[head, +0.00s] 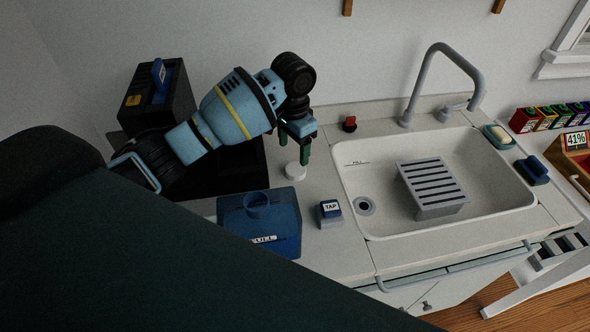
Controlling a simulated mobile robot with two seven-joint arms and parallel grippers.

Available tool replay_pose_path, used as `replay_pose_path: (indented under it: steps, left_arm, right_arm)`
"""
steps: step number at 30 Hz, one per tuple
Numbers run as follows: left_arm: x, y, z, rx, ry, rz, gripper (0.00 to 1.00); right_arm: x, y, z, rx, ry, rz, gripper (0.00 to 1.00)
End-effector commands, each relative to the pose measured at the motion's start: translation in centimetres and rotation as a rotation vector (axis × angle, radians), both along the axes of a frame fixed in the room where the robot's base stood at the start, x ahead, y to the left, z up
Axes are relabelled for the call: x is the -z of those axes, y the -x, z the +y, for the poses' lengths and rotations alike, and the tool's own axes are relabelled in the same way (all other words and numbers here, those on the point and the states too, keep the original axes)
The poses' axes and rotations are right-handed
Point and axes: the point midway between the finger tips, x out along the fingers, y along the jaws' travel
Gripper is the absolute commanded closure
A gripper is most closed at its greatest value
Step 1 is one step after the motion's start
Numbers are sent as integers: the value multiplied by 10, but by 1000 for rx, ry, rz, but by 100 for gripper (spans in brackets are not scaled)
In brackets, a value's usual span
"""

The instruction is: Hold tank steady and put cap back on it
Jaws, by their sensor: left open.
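The tank (285,215) is a blue see-through box on the counter left of the sink. Its round neck (258,205) stands open on top, and a label that seems to read FULL is on its front. A white round cap (295,171) lies on the counter just behind the tank's right side. My left gripper (294,148) is open and points down above the cap, with a small gap seeming to show below the fingertips. Nothing shows between its fingers. My right gripper is not in view.
A small TAP-labelled block (330,213) stands between the tank and the sink (490,205). A grey slotted rack (432,188) sits in the sink under the tall faucet (440,50). A black machine (180,105) stands behind my left arm. A red-topped knob (349,124) is at the back.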

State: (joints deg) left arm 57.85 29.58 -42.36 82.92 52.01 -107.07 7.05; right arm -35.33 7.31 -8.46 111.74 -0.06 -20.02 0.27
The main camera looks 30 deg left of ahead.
Motion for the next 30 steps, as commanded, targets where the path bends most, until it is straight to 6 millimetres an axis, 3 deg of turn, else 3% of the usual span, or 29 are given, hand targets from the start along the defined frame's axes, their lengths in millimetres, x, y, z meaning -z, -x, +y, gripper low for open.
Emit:
replay_pose_path:
  steps: [7, 17, 23, 30]
  left_arm:
    - [23, 0, 0, -1, 0, 3, 25]
    - [25, -1, 0, 0, 0, 1, 25]
    - [42, -4, -1, -1, -2, 4, 25]
    - [81, -5, -1, 1, -2, 15, 25]
  right_arm:
    - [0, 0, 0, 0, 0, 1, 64]
    - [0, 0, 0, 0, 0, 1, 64]
    - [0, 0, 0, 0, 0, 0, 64]
    - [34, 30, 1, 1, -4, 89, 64]
